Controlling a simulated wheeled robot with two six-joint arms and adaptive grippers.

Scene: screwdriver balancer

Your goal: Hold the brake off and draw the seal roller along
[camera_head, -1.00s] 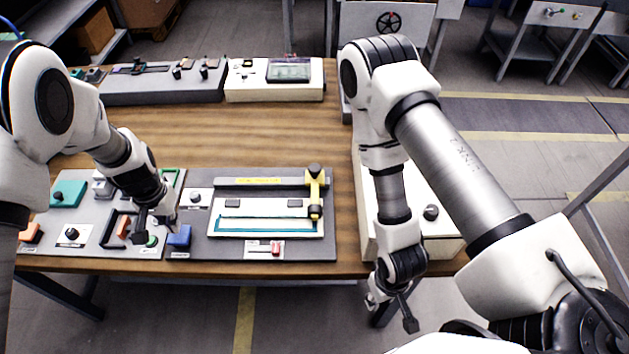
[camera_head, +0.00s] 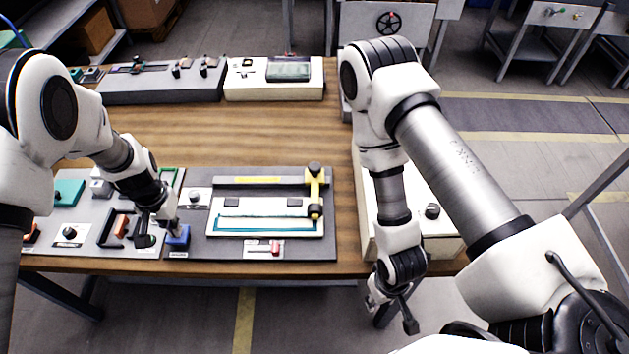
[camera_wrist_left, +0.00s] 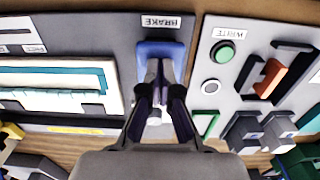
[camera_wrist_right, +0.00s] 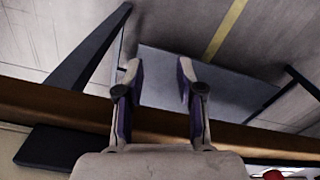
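The blue brake block (camera_head: 178,239) sits near the front edge of the panel, under a label reading BRAKE in the left wrist view (camera_wrist_left: 160,48). My left gripper (camera_head: 173,226) is shut and empty, its tips over the blue block (camera_wrist_left: 158,68); I cannot tell whether they press on it. The seal roller (camera_head: 314,195), a yellow arm with dark knob and dark lower end, stands at the right end of the white bed (camera_head: 262,232) with its teal strip. My right gripper (camera_wrist_right: 158,75) is open and empty, off the table's front edge, away from the roller.
A red slider (camera_head: 275,248) lies in front of the bed. Left of the brake are a green WRITE button (camera_wrist_left: 223,52) and an orange handle (camera_head: 122,225). A white box (camera_head: 432,212) stands at the right, close to my right arm. The table middle is clear.

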